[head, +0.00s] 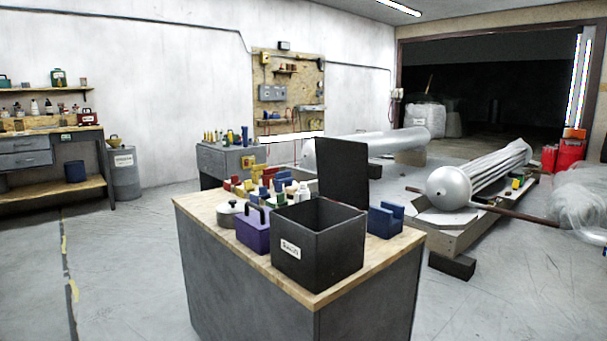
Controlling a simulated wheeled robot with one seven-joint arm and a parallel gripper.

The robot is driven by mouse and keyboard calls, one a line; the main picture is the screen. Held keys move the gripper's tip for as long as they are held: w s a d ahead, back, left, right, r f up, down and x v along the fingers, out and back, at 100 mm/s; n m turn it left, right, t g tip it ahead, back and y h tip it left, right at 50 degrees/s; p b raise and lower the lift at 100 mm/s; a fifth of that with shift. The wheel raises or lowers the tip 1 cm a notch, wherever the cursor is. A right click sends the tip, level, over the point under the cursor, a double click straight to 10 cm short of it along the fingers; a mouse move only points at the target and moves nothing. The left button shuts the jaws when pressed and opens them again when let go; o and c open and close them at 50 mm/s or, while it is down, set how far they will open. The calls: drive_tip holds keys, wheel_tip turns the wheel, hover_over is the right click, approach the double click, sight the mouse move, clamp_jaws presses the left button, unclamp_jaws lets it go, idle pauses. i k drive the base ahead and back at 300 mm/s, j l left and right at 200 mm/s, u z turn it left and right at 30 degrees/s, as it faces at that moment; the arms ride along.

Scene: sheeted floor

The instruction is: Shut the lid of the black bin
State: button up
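The black bin (329,259) stands on the wooden top of a grey cabinet, near its front edge, with a small white label on its front. Its lid (342,172) is open and stands about upright at the back of the bin. The inside that shows is dark, and its floor is hidden by the walls. My gripper is not in view.
The cabinet's wooden top (213,218) also bears a purple box (253,230) with a handle and a lidded pot (230,212) left of the bin. A blue block (385,219) stands to its right. Several small coloured items lie behind. Floor is open at left.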

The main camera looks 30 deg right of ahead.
sight(343, 165)
drive_tip(key=l+u, duration=1)
drive_tip(key=l, duration=0.15)
drive_tip(key=k+l, duration=0.1)
drive_tip(key=l, duration=0.3)
drive_tip(key=l+u, duration=0.1)
drive_tip(key=l, duration=0.25)
drive_tip(key=k+l, duration=0.15)
drive_tip(key=l, duration=0.25)
drive_tip(key=k+l, duration=0.1)
drive_tip(key=l, duration=0.25)
drive_tip(key=k+l+u, duration=0.1)
drive_tip(key=l, duration=0.3)
drive_tip(key=k+l, duration=0.1)
drive_tip(key=l, duration=0.25)
